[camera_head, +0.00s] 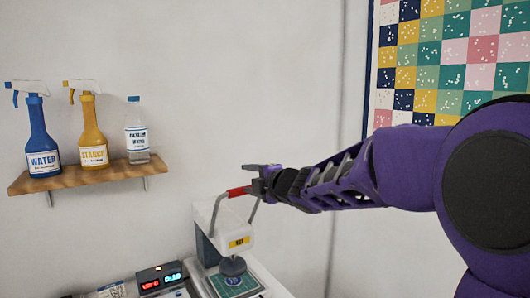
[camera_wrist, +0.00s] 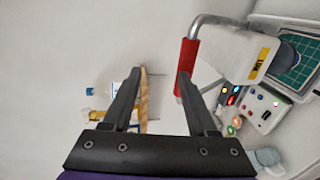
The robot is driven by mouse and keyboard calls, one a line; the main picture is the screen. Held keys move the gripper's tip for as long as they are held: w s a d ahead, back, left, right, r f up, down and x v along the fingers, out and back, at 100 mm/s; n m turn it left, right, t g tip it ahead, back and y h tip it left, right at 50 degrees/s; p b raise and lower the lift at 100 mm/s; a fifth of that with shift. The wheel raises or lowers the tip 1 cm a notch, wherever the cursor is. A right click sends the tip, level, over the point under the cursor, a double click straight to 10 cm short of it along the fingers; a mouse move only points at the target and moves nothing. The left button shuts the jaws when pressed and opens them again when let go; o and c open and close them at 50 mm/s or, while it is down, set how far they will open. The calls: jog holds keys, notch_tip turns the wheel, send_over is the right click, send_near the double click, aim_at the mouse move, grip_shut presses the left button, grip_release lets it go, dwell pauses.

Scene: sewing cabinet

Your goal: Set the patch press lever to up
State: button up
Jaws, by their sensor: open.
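The patch press (camera_head: 236,225) is a white machine with a yellow label, at the bottom middle of the head view. Its lever is a bent metal bar with a red grip (camera_head: 238,191), standing above the press body. In the wrist view the red grip (camera_wrist: 187,58) lies at the tip of the right finger, not between the fingers; I cannot tell whether they touch. My gripper (camera_head: 256,180) is open and empty, right beside the grip. Its two fingers (camera_wrist: 158,76) show apart in the wrist view. The press's label and body (camera_wrist: 240,52) show at right there.
A wooden shelf (camera_head: 95,177) with a blue spray bottle (camera_head: 41,140), a yellow one (camera_head: 90,130) and a clear bottle (camera_head: 137,133) is on the left wall. A small display box (camera_head: 160,279) stands left of the press. A quilt (camera_head: 450,55) hangs at upper right.

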jog(key=s+d+r, duration=0.3)
jog(key=s+r, duration=0.3)
jog(key=r, duration=0.2)
jog(key=shift+d+r, duration=0.35)
dwell(0.7)
jog(key=shift+s, duration=0.1)
dwell(0.6)
